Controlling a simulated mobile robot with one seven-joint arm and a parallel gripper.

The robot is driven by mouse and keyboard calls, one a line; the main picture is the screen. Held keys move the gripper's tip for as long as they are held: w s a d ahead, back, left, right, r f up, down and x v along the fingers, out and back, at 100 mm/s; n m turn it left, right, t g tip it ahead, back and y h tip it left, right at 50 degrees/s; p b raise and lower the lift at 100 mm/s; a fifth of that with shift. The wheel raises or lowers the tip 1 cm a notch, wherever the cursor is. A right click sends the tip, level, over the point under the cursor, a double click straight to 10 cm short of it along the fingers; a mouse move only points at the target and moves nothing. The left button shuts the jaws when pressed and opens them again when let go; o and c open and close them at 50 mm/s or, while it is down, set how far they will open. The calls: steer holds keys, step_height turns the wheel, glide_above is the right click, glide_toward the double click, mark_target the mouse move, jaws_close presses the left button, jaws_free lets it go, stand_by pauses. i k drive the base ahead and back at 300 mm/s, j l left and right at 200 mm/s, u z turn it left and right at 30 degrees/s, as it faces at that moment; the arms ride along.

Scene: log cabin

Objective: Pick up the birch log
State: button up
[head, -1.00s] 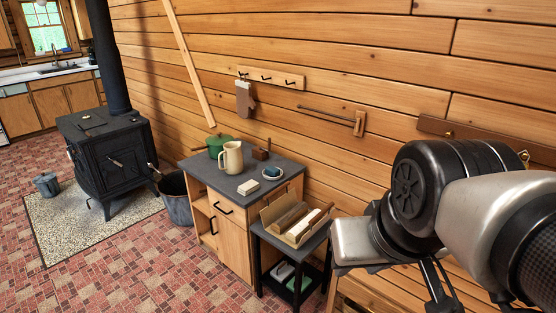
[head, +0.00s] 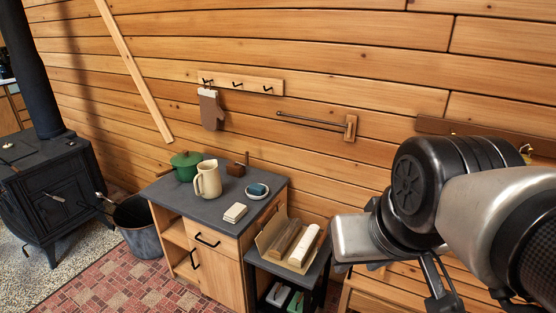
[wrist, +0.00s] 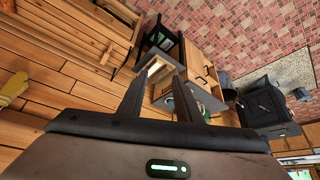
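The birch log (head: 305,245) is a pale, whitish log. It lies in an open cardboard-coloured box (head: 267,236) on a small dark side table (head: 254,263), to the right of a brown log (head: 284,236). My gripper (head: 438,288) is in the air to the right of the box, apart from it, and partly cut off in the head view. In the wrist view my gripper (wrist: 160,100) has its two dark fingers spread apart with nothing held between them. The side table and box are small there and partly covered by the fingers.
A grey-topped cabinet (head: 215,213) left of the side table holds a cream jug (head: 208,179), a green pot (head: 185,166) and a saucer (head: 257,191). A wooden bench (head: 385,283) is below my arm. A bucket (head: 139,228) and black stove (head: 48,190) stand left.

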mark_target(300, 255)
steer(key=i+j+z, duration=0.25)
steer(key=i+j, duration=0.15)
steer(key=i+j+z, duration=0.25)
steer(key=j, duration=0.35)
steer(key=i+j+z, duration=0.15)
steer(key=i+j, duration=0.45)
